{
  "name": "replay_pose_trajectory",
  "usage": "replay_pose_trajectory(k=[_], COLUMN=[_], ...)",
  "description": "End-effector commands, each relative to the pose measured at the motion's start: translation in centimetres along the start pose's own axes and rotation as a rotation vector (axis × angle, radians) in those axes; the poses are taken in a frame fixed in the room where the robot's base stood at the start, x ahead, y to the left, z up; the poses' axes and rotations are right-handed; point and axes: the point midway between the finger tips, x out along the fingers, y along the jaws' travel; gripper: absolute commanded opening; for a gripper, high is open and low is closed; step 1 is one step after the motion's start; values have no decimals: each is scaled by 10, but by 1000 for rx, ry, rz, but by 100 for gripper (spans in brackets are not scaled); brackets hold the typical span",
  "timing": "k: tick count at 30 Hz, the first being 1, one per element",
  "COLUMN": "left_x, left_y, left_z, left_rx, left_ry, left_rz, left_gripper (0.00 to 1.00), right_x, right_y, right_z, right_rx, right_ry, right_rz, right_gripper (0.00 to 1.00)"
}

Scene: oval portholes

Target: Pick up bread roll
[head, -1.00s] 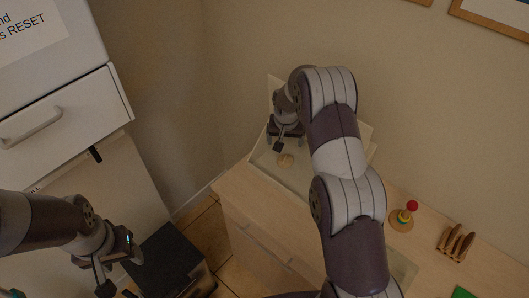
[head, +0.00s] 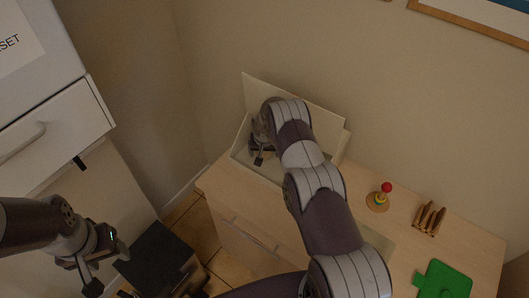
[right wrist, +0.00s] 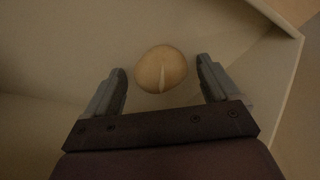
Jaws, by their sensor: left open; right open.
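The bread roll (right wrist: 161,69), round and tan with a pale score line, lies in an open pale box (head: 328,145) on the wooden cabinet. In the right wrist view it is just beyond and between the fingertips of my right gripper (right wrist: 162,83), which is open with a gap to the roll on each side. In the head view my right gripper (head: 262,155) is down inside the box, and I cannot make out the roll there. My left gripper (head: 103,268) is open and empty at the lower left, away from the box.
The box's raised lid (head: 290,103) stands behind my right arm. On the cabinet top (head: 400,225) are a ring stacker (head: 379,197), a toast rack (head: 429,218) and a green board (head: 443,281). A dark bin (head: 158,259) stands near my left gripper, below a white drawer (head: 50,130).

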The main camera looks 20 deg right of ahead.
Motion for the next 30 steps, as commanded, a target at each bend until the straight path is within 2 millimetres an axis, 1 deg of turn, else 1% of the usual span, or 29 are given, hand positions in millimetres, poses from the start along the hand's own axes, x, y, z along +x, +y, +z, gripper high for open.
replay_pose_trajectory(k=[1, 2, 3, 5, 6, 7, 17, 20, 23, 30], left_x=[0, 0, 0, 0, 0, 0, 1, 5, 14, 32], left_y=[0, 0, 0, 0, 0, 0, 0, 0, 0, 0], left_z=[0, 0, 0, 0, 0, 0, 0, 1, 2, 4], left_rx=[0, 0, 0, 0, 0, 0, 0, 0, 0, 0], left_ry=[0, 0, 0, 0, 0, 0, 0, 0, 0, 0], left_rz=[0, 0, 0, 0, 0, 0, 0, 0, 0, 0], left_gripper=[58, 58, 58, 58, 58, 58, 58, 58, 58, 58], right_x=[0, 0, 0, 0, 0, 0, 0, -2, -7, -52], right_y=[0, 0, 0, 0, 0, 0, 0, -2, -5, -5], right_z=[0, 0, 0, 0, 0, 0, 0, 2, 5, -8], right_rx=[0, 0, 0, 0, 0, 0, -1, -1, -1, 0], right_ry=[0, 0, -1, -1, -1, -1, 0, 0, 0, 2], right_rz=[0, 0, 0, 0, 0, 0, 0, 0, 1, 1], right_gripper=[88, 79, 66, 46, 33, 29, 29, 29, 29, 29])
